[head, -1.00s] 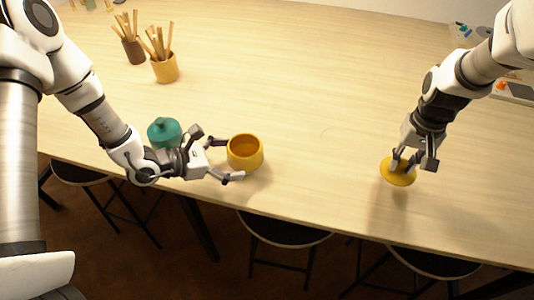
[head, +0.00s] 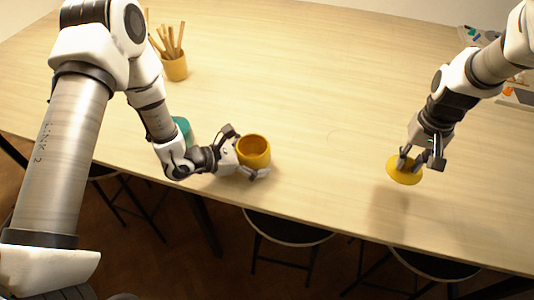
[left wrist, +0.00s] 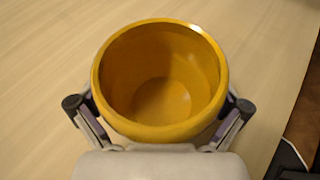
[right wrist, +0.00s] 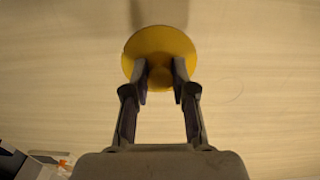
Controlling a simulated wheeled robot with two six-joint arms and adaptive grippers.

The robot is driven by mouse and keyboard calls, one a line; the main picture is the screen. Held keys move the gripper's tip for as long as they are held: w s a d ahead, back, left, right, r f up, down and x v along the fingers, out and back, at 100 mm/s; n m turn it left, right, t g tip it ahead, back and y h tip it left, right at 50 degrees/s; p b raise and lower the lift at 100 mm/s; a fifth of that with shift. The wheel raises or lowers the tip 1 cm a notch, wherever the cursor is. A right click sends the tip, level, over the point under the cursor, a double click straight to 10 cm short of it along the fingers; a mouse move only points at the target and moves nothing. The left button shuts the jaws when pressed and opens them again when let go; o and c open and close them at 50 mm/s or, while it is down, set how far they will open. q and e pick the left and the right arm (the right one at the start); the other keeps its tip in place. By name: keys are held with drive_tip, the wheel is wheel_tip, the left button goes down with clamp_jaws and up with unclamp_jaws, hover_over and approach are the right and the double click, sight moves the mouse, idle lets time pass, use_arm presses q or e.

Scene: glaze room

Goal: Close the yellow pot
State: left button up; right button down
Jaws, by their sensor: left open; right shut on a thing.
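The yellow pot (head: 254,151) stands upright and uncovered on the table near its front edge. In the left wrist view the pot (left wrist: 160,85) is empty inside. My left gripper (head: 250,156) is open with its fingers on either side of the pot; I cannot tell whether they touch it. The yellow lid (head: 405,171) is at the right, and my right gripper (head: 408,160) is shut on its knob. In the right wrist view the round lid (right wrist: 160,45) shows beyond the fingers, its knob between them. The lid appears raised above the table.
A teal pot (head: 182,130) stands left of the yellow pot, partly hidden by my left arm. A yellow cup of wooden tools (head: 176,68) stands further back. Stools (head: 287,230) are below the front edge. The table between pot and lid is clear.

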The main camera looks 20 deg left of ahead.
use_arm(q)
drive_tip(key=c, duration=1)
drive_tip(key=shift+r, duration=0.1)
use_arm(e)
drive_tip(key=shift+f, duration=0.1)
